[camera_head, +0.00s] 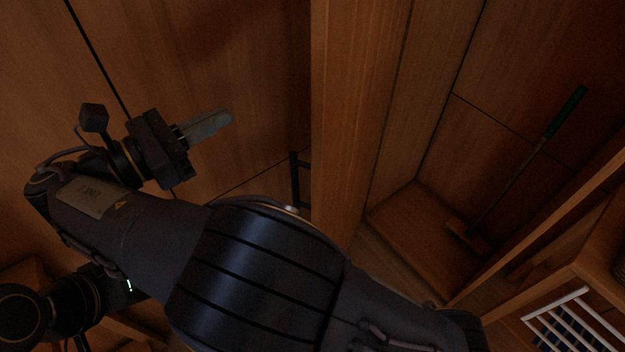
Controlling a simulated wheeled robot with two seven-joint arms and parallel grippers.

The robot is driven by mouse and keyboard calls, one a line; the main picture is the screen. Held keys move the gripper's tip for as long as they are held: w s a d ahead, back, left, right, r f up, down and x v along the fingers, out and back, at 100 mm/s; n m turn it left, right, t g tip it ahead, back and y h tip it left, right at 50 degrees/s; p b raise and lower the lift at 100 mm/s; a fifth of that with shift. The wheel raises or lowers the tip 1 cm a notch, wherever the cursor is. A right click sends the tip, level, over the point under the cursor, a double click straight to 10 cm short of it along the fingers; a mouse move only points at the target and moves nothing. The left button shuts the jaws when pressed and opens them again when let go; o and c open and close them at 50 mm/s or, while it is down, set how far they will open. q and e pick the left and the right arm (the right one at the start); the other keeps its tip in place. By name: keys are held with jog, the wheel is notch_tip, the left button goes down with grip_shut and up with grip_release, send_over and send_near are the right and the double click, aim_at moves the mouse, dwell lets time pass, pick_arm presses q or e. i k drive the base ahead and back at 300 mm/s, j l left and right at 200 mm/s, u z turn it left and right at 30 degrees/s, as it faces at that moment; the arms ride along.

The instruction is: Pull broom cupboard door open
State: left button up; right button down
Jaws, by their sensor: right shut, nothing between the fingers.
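The broom cupboard door (360,90) is a wooden panel seen nearly edge-on in the middle of the view. It stands open, with the cupboard interior (420,215) showing to its right. A dark bar handle (296,180) shows at the door's left side, partly hidden by my right arm. A broom (515,180) with a green grip leans inside the cupboard. My right gripper (222,121) is shut and empty, left of the door and apart from the handle. My left gripper cannot be made out.
A timber wall (230,50) with dark seams fills the upper left. A white slatted rack (570,322) sits by a wooden shelf at the lower right. My right arm crosses the lower middle and hides much there. The lower left is dark.

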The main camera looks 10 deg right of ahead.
aim_at(357, 45)
jog(key=k+l, duration=0.65)
jog(key=k, duration=0.2)
